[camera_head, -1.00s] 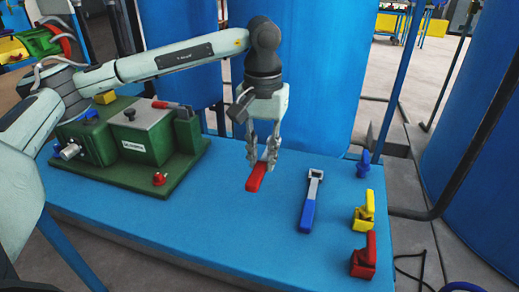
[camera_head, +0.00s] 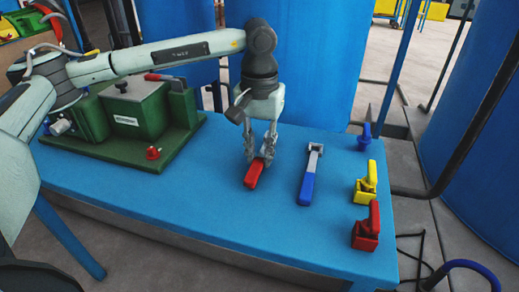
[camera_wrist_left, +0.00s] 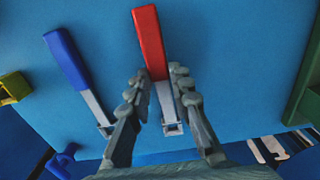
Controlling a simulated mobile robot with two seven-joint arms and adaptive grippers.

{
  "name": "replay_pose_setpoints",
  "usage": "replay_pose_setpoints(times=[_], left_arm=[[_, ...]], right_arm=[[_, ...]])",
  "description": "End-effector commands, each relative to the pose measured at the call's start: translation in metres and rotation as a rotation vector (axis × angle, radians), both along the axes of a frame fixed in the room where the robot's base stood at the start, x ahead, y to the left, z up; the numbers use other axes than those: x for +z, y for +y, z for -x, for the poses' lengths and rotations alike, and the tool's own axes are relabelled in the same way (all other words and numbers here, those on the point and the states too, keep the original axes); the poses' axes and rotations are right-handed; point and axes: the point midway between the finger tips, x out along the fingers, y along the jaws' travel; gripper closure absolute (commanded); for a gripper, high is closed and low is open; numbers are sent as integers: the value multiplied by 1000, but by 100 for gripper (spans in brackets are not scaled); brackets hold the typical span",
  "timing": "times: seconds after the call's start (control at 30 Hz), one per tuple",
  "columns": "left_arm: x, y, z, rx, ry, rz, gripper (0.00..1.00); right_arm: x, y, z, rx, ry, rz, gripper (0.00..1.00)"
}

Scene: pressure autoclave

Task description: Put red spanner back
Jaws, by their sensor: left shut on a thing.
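The red spanner (camera_head: 254,174) has a red handle and a grey metal head. It is at the middle of the blue table, at my left gripper (camera_head: 261,157). In the left wrist view the red spanner (camera_wrist_left: 151,45) lies between the two fingers of the left gripper (camera_wrist_left: 155,90), with its handle pointing away and its metal head between the fingers. The gripper is shut on it, low over the table. Whether the spanner touches the table is hard to tell. My right gripper is not in view.
A blue-handled spanner (camera_head: 307,186) lies to the right on the blue table (camera_head: 200,210). Red (camera_head: 367,230), yellow (camera_head: 366,184) and blue (camera_head: 364,137) fixtures line the right edge. A green machine (camera_head: 140,125) stands at the left. The table front is clear.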

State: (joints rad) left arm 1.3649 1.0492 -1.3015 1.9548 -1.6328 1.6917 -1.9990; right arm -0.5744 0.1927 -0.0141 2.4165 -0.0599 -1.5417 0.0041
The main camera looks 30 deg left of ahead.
Motion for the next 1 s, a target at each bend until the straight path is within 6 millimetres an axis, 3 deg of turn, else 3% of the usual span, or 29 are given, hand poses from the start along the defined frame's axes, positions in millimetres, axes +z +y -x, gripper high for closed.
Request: replay_pose_setpoints(times=[1.0], left_arm=[[-13, 0, 0, 0, 0, 0, 100]], right_arm=[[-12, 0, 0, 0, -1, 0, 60]])
